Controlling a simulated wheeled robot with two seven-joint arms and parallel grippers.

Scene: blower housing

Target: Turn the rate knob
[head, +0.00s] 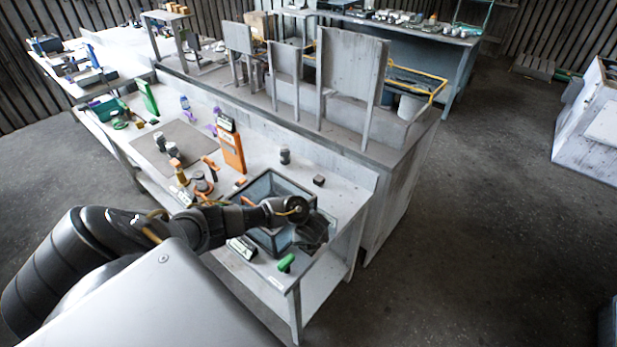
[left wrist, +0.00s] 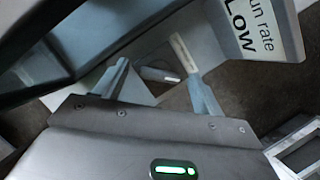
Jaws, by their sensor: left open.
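My left gripper (head: 314,232) is over the right front corner of a glass-sided box on the workbench. In the left wrist view the gripper (left wrist: 155,68) has its two fingers spread apart, with nothing visibly held. A small grey part with a pale strip (left wrist: 160,75) shows between and beyond the fingers; I cannot tell what it is. A white label (left wrist: 262,28) reading "un rate" and "LOW", cut off by the frame, is at the upper right of the left wrist view. I cannot make out the rate knob for certain. My right gripper is not in view.
The dark-framed box (head: 262,187) stands near the bench's right end. A green piece (head: 287,262) and a small sign (head: 241,248) are at the front edge. An orange device (head: 233,153) stands behind. Grey floor (head: 480,220) is clear on the right.

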